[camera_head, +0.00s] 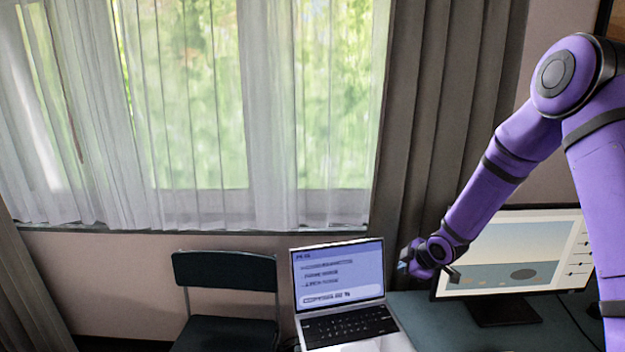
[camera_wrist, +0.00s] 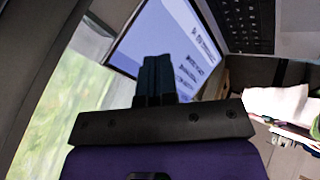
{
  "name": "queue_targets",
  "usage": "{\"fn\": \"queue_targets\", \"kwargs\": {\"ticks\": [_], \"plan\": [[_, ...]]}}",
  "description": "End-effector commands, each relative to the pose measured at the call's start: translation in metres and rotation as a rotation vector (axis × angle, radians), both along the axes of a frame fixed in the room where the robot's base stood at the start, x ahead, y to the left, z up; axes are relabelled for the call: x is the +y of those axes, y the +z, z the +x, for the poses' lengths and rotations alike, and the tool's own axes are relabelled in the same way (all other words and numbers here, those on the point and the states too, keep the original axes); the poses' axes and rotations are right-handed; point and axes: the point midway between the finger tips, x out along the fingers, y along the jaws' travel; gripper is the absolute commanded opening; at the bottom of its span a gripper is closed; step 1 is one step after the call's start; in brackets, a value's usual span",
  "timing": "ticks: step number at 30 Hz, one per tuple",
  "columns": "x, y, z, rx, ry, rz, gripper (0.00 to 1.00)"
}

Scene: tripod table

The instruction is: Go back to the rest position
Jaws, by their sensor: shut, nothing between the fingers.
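My purple arm reaches in from the right in the head view, and my gripper (camera_head: 403,265) is at its far end, just right of the laptop screen. In the wrist view my gripper (camera_wrist: 157,62) shows its dark fingers together with nothing between them. The laptop (camera_head: 338,273) is open, its lit screen facing the camera. In the wrist view the laptop screen (camera_wrist: 168,30) appears tilted behind the fingers. I cannot tell the exact gap between gripper and laptop.
A monitor (camera_head: 512,245) stands on the dark green desk (camera_head: 440,318), behind my arm. A dark chair (camera_head: 228,272) stands left of the laptop. Curtains (camera_head: 430,120) and a window (camera_head: 190,90) fill the back. Papers (camera_wrist: 280,104) show at right in the wrist view.

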Motion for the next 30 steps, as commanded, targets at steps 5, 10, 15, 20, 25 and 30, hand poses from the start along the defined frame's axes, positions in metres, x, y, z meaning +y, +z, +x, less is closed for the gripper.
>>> {"fn": "queue_targets", "kwargs": {"ticks": [5,10,15,20,25,30], "plan": [[-0.015,0.063,-0.015,0.023,-0.127,-0.041,0.0],[-0.027,0.117,-0.037,0.043,-0.259,-0.058,0.0],[-0.037,0.168,-0.067,0.061,-0.396,-0.057,0.0],[-0.044,0.211,-0.102,0.078,-0.525,-0.037,0.0],[-0.048,0.251,-0.145,0.094,-0.659,0.004,0.0],[-0.051,0.284,-0.192,0.118,-0.788,0.063,0.0]]}}
